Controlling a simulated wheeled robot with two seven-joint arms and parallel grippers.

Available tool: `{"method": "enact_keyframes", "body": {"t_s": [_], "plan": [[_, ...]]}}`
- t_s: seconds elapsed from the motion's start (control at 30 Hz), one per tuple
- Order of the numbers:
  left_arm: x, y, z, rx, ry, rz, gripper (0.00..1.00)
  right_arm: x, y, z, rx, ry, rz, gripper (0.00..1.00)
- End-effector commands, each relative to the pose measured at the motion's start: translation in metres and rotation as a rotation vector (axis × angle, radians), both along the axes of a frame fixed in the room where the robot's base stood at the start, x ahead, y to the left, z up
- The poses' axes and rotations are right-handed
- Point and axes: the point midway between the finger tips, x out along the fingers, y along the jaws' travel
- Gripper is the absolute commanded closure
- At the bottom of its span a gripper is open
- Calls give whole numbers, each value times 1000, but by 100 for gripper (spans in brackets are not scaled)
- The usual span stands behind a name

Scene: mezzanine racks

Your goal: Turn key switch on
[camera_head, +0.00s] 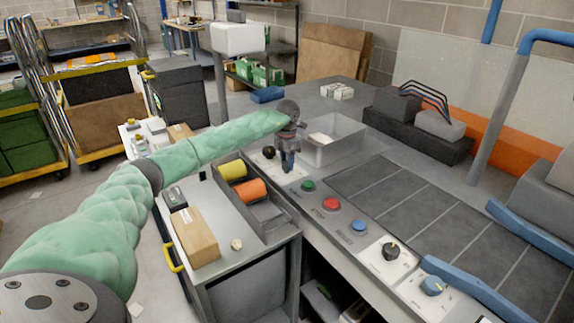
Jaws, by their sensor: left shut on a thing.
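My left arm reaches in from the left, and its gripper (288,165) points down at a white plate (299,174) on the far end of the grey control counter. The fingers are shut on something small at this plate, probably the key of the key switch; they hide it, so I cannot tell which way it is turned. A black knob (269,152) sits just left of the fingers. My right gripper is not in view.
Green (308,185), red (331,203) and blue (358,225) buttons run along the counter toward me, then a black rotary knob (390,250) and a blue knob (433,285). A grey bin (335,152) stands right behind the gripper. A side cart (222,258) holds orange and yellow rolls.

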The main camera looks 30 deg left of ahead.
Motion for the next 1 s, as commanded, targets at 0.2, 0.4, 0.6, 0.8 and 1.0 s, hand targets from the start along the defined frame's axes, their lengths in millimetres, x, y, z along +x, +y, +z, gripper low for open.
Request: {"method": "enact_keyframes", "body": {"t_s": [0.2,0.4,0.6,0.8,1.0], "plan": [[0,1,-1,1,-2,-84,87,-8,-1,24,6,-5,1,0],[0,1,-1,1,-1,-169,87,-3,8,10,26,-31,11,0],[1,1,-2,1,-2,-286,87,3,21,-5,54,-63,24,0],[1,1,-1,1,-2,-447,87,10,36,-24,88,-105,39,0],[0,1,-1,2,-2,-588,87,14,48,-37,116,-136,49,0]]}}
